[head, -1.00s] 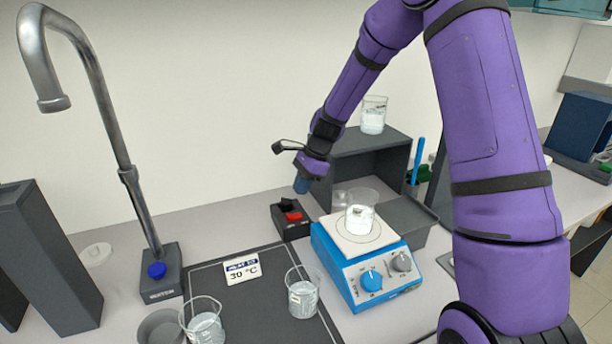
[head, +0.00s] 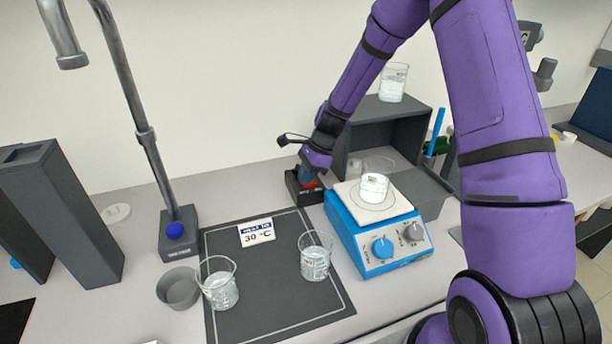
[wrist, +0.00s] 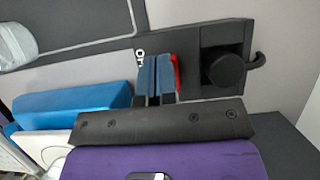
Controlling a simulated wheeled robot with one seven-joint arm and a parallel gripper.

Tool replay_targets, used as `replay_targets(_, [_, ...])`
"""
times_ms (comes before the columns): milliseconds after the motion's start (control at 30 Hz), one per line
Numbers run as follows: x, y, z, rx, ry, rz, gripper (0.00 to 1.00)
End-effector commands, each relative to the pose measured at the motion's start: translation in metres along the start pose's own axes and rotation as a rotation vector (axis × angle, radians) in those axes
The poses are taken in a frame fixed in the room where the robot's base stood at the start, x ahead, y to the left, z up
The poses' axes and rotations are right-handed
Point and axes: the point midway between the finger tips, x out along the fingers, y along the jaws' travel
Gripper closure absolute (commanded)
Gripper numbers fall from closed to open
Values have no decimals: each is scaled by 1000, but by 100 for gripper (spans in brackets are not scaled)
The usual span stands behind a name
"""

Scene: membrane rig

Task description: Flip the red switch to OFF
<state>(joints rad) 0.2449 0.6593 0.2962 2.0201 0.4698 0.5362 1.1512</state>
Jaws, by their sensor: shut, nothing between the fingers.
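The red switch (head: 312,184) sits on a small dark box (head: 290,190) behind the hot plate. In the wrist view a red edge of the switch (wrist: 176,72) shows just right of my fingers, and the rest of it is hidden behind them. The box (wrist: 210,36) also carries a round black knob (wrist: 226,70) and a partly covered white "O" label (wrist: 140,55). My gripper (head: 307,180) is shut and empty, pointing down at the switch. In the wrist view its blue fingertips (wrist: 156,75) lie over the switch; I cannot tell whether they touch it. The switch's position is hidden.
A blue hot plate (head: 375,235) with a beaker (head: 374,187) stands right of the box. A dark shelf (head: 395,125) holds another beaker (head: 393,80). Two beakers stand on the dark mat (head: 270,295). A tall tap (head: 140,130) is at left.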

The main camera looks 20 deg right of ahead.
Motion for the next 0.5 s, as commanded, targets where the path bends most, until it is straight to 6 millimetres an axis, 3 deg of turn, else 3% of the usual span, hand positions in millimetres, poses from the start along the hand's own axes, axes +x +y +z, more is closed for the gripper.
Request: replay_targets(500, [4,1,-2,3,39,3,100])
